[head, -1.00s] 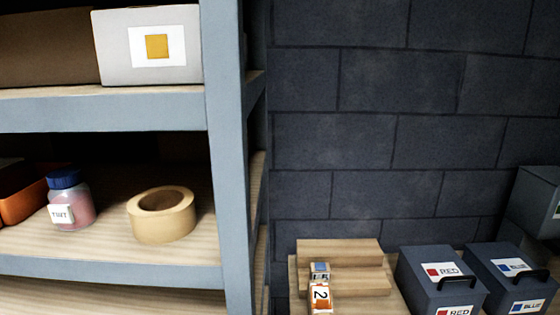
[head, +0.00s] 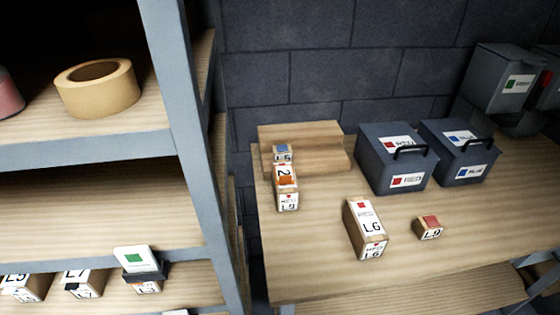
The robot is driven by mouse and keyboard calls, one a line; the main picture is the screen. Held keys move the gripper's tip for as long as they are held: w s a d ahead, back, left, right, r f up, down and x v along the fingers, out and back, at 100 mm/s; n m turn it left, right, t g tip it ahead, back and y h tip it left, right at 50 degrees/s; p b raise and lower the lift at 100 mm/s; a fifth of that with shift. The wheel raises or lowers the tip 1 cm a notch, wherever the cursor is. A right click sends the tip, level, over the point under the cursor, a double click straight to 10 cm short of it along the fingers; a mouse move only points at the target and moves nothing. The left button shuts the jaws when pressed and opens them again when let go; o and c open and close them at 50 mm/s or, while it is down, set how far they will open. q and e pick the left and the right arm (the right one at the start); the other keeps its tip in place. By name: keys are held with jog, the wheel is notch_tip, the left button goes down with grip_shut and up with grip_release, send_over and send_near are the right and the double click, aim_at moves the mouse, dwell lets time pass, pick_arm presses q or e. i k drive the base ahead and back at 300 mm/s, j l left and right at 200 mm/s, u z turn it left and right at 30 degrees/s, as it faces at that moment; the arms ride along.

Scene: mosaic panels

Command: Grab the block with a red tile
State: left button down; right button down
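A small wooden block (head: 430,229) with a red tile on its top and a white label on its front lies on the wooden table at the right. To its left lies a longer block (head: 367,228) with white labels reading L6 and small red marks. Near the stepped wooden stand at the table's left are a block with a blue top (head: 283,153) and a block with an orange patch (head: 286,186). Neither of my grippers is in view.
Two dark boxes with handles, one labelled RED (head: 397,160) and one labelled BLUE (head: 458,152), stand at the back of the table (head: 320,265). A shelf with a grey post (head: 190,150) is at the left, holding a tape roll (head: 97,88) and labelled blocks.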

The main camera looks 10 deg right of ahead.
aim_at(429, 226)
jog(key=z, duration=1.45)
